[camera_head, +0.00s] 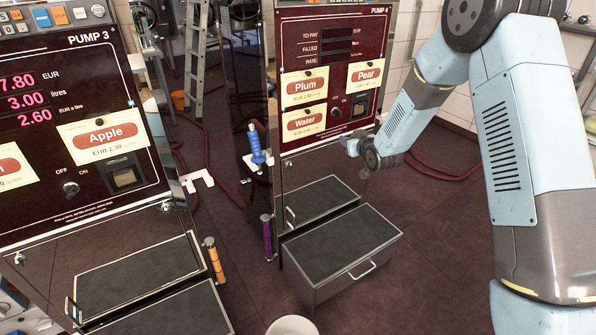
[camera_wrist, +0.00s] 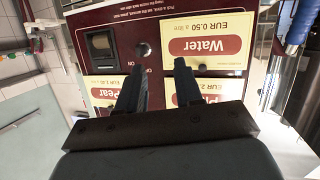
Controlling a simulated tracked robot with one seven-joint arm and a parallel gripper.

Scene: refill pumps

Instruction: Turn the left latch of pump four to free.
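Pump four (camera_head: 318,110) stands in the middle of the head view with a dark red panel and a dark lower front. A small knob-like part (camera_head: 287,163), apparently the left latch, sits at the upper left of that lower front. It is too small to tell how it is turned. My gripper (camera_head: 352,147) is in front of the panel's lower right, to the right of that part and apart from it. In the wrist view my gripper (camera_wrist: 160,67) is open and empty, before the upside-down panel (camera_wrist: 160,30). The latch is not seen there; the right latch cannot be made out.
Pump four has an open drawer-like step (camera_head: 343,254) with a handle below. A blue nozzle (camera_head: 257,146) hangs at its left side and a purple-handled part (camera_head: 267,236) stands lower. Pump three (camera_head: 84,120) is at the left. A white bucket (camera_head: 292,326) is at the bottom.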

